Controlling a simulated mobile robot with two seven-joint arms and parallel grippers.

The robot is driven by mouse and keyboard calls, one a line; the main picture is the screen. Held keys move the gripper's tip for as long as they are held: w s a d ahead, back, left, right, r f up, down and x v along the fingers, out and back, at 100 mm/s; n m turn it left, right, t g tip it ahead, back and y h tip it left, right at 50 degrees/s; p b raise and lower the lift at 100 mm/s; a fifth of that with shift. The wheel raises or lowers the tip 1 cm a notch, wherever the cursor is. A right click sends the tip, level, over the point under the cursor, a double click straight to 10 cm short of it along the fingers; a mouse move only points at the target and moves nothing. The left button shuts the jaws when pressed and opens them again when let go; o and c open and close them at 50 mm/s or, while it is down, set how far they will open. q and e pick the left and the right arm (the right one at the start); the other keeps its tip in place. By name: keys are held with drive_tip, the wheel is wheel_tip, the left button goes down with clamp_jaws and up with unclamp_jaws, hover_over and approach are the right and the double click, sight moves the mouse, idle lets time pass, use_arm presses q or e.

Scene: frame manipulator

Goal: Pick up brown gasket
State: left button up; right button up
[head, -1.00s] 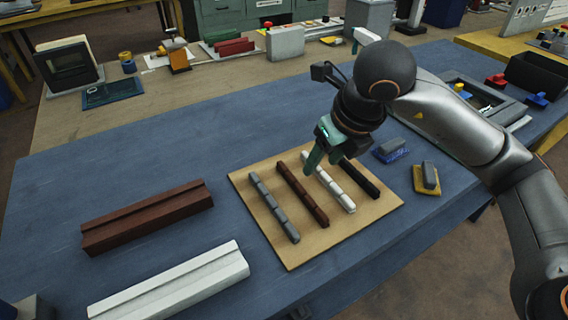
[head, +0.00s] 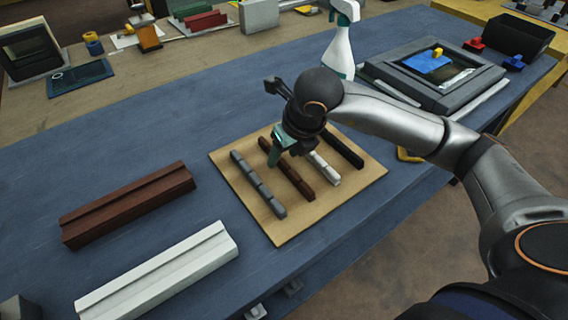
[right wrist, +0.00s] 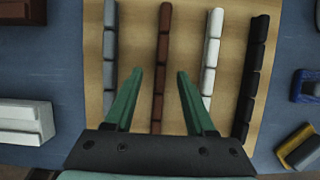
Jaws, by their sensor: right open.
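The brown gasket (head: 289,173) is a thin segmented strip lying on a wooden board (head: 367,187). It lies between the grey gasket (head: 258,184) and the white gasket (head: 325,170); a black gasket (head: 344,148) is farthest right. My right gripper (head: 276,157) is above the board, over the far part of the brown gasket. In the right wrist view the open green fingers (right wrist: 157,73) stand on either side of the brown gasket (right wrist: 163,50), with nothing held between them. The height of the fingertips above the board is hard to tell. My left gripper is not in view.
A brown frame bar (head: 128,205) and a white frame bar (head: 158,272) lie left of the board on the blue table (head: 130,140). A spray bottle (head: 340,45) and a dark frame (head: 435,78) stand behind my right arm.

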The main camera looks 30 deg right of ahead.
drive_tip(key=shift+x, duration=0.95)
drive_tip(key=shift+d+r, duration=0.1)
drive_tip(key=shift+c, duration=0.2)
clamp_jaws()
